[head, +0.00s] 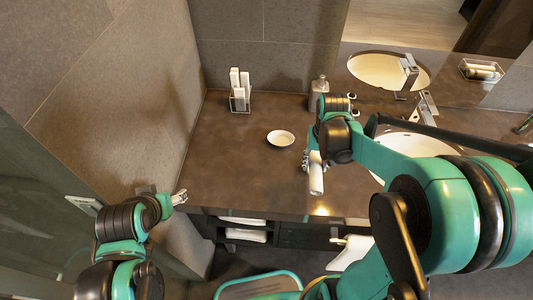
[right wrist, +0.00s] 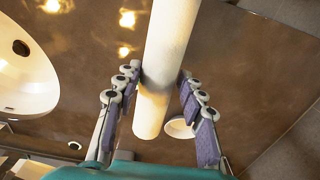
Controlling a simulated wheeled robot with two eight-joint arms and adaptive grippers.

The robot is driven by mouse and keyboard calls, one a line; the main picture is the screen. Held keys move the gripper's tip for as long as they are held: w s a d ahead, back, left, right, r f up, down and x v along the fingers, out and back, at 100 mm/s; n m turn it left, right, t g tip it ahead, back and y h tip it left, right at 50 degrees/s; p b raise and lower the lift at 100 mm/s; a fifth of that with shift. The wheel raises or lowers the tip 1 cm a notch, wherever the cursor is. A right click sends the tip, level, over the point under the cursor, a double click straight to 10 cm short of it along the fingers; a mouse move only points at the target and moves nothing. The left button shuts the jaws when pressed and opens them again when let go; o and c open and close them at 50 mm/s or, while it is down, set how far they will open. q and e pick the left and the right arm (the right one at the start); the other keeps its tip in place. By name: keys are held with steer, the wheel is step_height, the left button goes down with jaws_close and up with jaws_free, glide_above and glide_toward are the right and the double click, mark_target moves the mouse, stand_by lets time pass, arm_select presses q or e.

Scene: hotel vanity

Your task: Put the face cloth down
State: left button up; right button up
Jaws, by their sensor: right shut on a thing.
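The face cloth is a white rolled cylinder (head: 316,180). It hangs over the dark counter (head: 235,165), towards its front edge. In the right wrist view the cloth (right wrist: 168,50) runs between both fingers from the top edge to the middle. My right gripper (right wrist: 158,84) is shut on it, one finger on each side. In the head view my right gripper (head: 314,160) is partly hidden by its own wrist. I cannot tell whether the cloth touches the counter. My left gripper (head: 180,197) is at the counter's front left; its jaw opening is too small to read.
A small white dish (head: 281,139) sits left of the cloth. A wire holder with white rolls (head: 240,92) stands at the back left. A soap dispenser (head: 319,87) is at the back, and a sink (head: 420,145) lies right. Counter left of the dish is clear. Folded towels (head: 246,235) lie below.

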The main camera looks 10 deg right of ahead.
steer(key=b, duration=0.3)
glide_above(277, 186)
step_height(277, 186, down, 7)
steer(key=shift+f+b, duration=0.6)
steer(key=shift+f, duration=1.45)
steer(key=shift+s, duration=0.1)
steer(key=shift+f, duration=0.2)
steer(key=o, duration=1.1)
steer(key=shift+r, duration=0.15)
